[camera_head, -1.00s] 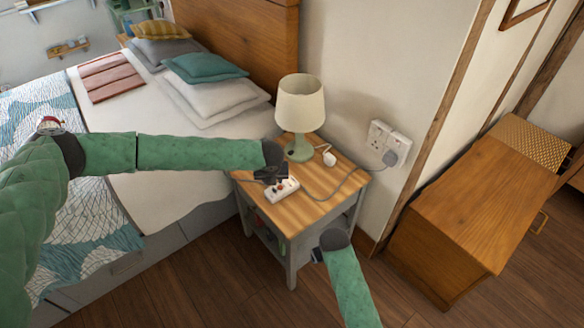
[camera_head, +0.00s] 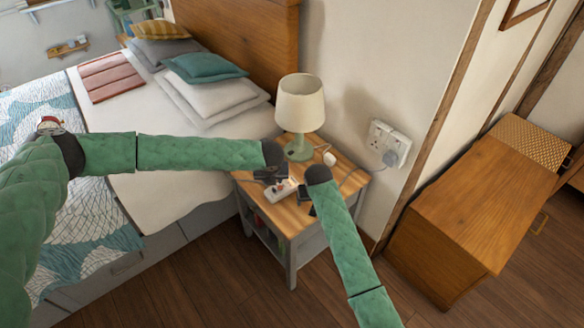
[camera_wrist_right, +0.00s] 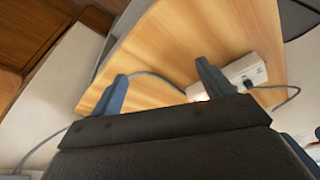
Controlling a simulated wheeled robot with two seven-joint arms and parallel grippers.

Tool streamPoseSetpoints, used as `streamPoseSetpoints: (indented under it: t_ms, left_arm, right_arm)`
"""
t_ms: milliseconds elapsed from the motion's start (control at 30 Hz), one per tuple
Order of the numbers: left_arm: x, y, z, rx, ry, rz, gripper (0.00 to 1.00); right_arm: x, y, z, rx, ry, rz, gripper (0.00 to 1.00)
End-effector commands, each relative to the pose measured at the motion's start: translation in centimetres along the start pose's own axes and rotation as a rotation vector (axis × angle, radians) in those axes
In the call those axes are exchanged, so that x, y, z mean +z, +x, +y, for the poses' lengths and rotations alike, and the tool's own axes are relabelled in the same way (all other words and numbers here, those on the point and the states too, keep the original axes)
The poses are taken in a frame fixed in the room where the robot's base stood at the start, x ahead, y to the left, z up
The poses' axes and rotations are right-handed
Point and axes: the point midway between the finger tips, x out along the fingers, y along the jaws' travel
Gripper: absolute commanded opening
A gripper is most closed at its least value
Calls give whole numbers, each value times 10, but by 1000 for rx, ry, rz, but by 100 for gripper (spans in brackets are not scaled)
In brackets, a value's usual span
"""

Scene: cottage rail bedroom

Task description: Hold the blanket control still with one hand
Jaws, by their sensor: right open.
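A small white oblong unit (camera_head: 283,189), which I take for the blanket control, lies on the wooden nightstand top (camera_head: 325,207). It also shows in the right wrist view (camera_wrist_right: 246,69), with a dark plug or knob on it and grey cord nearby. My left gripper (camera_head: 271,175) is at its far end, partly covering it; its jaws are too small and dark to read, and contact is unclear. My right gripper (camera_head: 303,194) is just right of the unit, low near the tabletop. In the right wrist view its fingers (camera_wrist_right: 162,75) are apart with nothing between them.
A table lamp (camera_head: 300,105) stands at the back of the nightstand, with a small white item (camera_head: 329,159) beside it. A grey cord runs to the wall socket (camera_head: 389,143). The bed (camera_head: 165,185) is left; a wooden cabinet (camera_head: 470,220) is right.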

Motion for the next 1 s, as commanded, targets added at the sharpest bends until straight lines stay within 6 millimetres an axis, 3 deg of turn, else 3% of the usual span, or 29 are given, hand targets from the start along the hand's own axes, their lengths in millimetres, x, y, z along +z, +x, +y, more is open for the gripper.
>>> streamPoseSetpoints:
  t_ms: [367,667,800,1000]
  left_arm:
    - [0,0,0,0,0,0,36]
    - [0,0,0,0,0,0,36]
    - [0,0,0,0,0,0,36]
    - [0,0,0,0,0,0,36]
  right_arm:
    - [-61,11,-10,-49,485,-145,80]
    - [-106,8,-2,-14,896,-276,80]
    - [-121,-1,-36,54,955,-276,80]
    - [-132,-8,-58,121,1005,-261,80]
